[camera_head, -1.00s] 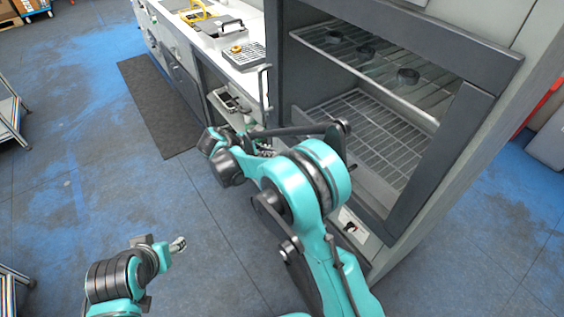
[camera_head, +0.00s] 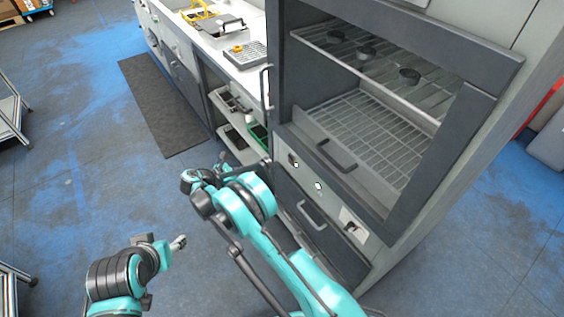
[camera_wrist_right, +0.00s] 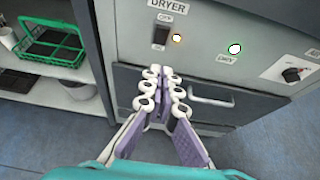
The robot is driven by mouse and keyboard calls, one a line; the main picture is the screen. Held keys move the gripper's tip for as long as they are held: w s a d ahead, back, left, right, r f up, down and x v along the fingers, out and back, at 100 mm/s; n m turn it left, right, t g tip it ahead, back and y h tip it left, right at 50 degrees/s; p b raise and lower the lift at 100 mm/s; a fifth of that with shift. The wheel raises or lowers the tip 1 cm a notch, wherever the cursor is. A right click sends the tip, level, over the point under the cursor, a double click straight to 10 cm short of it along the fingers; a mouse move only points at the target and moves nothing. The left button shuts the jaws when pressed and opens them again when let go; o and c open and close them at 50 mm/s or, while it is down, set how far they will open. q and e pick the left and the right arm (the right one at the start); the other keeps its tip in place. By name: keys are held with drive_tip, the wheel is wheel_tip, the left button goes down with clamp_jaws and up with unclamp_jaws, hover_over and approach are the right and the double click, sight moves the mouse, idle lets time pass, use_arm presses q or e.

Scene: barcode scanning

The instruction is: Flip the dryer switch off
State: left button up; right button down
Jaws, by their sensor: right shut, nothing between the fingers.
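The dryer switch (camera_wrist_right: 161,35) is a dark rocker on the grey panel, under a "DRYER" label with "OFF" printed above it. It also shows small on the panel in the head view (camera_head: 292,158). My right gripper (camera_wrist_right: 160,72) is shut and empty, with its fingertips pointing at the panel just below the switch and apart from it in the picture. The exact gap in depth is hard to judge. My left gripper (camera_head: 180,242) hangs low over the floor at the left, far from the dryer; its fingers are too small to read.
A drawer handle (camera_wrist_right: 212,97) lies below. A shelf with a green basket (camera_wrist_right: 47,40) stands left. The dryer's rack compartment (camera_head: 365,135) is above.

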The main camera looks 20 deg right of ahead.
drive_tip(key=b, duration=0.3)
approach(290, 159)
wheel_tip(290, 159, down, 4)
drive_tip(key=d, duration=0.1)
drive_tip(key=w+d+b, duration=0.1)
drive_tip(key=w+d, duration=0.1)
drive_tip(key=d, duration=0.1)
drive_tip(key=shift+d+b, duration=0.3)
drive_tip(key=shift+b, duration=0.05)
drive_tip(key=shift+w+d+r, duration=0.2)
drive_tip(key=shift+d, duration=0.25)
drive_tip(key=shift+w+d+r+y+p, duration=0.1)
drive_tip(key=shift+d+r+y+p, duration=0.3)
drive_tip(key=shift+y+p, duration=0.25)
drive_tip(key=shift+f+g, duration=0.2)
drive_tip(key=shift+g, duration=0.1)
drive_tip(key=shift+a+f, duration=0.1)
